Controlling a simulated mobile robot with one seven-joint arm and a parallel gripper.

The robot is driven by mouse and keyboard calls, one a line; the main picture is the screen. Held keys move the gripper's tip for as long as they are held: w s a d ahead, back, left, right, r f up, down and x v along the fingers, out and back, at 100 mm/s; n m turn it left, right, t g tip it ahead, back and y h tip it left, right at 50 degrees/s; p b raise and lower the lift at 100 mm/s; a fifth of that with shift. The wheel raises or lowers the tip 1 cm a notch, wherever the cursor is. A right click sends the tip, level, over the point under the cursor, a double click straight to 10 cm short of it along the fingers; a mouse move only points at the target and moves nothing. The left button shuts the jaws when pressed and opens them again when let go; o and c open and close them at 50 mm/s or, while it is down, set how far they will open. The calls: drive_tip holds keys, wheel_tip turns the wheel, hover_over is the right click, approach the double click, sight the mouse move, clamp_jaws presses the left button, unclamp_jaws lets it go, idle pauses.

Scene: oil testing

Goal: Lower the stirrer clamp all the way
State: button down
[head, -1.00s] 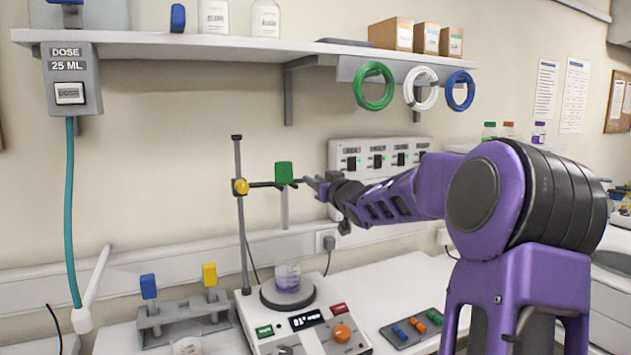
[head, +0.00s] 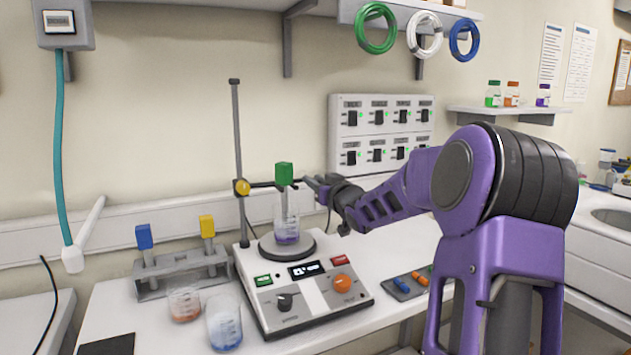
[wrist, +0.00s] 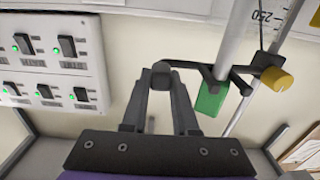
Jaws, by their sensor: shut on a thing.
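The stirrer clamp is a dark horizontal arm (head: 262,184) with a yellow knob (head: 242,187) on an upright grey rod (head: 236,130). It carries a green stirrer block (head: 284,174) whose grey shaft reaches down into a beaker (head: 286,220) of purple liquid on the hotplate stirrer (head: 300,285). My gripper (head: 318,186) is at the right end of the clamp. In the wrist view my gripper (wrist: 161,82) is shut on the clamp's dark end, with the green block (wrist: 210,98) and yellow knob (wrist: 277,78) beyond it.
A rack (head: 180,275) with blue-topped and yellow-topped stirrers stands left of the hotplate. Beakers of orange (head: 184,304) and blue (head: 224,325) liquid stand in front of it. A grey tray (head: 405,285) lies to the right. A switch panel (head: 380,140) is on the wall behind.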

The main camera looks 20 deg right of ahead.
drive_tip(key=c, duration=0.7)
unclamp_jaws()
drive_tip(key=shift+f, duration=0.35)
drive_tip(key=shift+r, duration=0.1)
drive_tip(key=shift+s, duration=0.1)
drive_tip(key=s, duration=0.5)
drive_tip(key=s+p, duration=0.1)
drive_tip(key=s, duration=1.1)
drive_tip(key=shift+s+d+p, duration=0.1)
drive_tip(key=shift+d+p, duration=0.2)
drive_tip(key=shift+p, duration=0.05)
drive_tip(key=shift+a, duration=0.1)
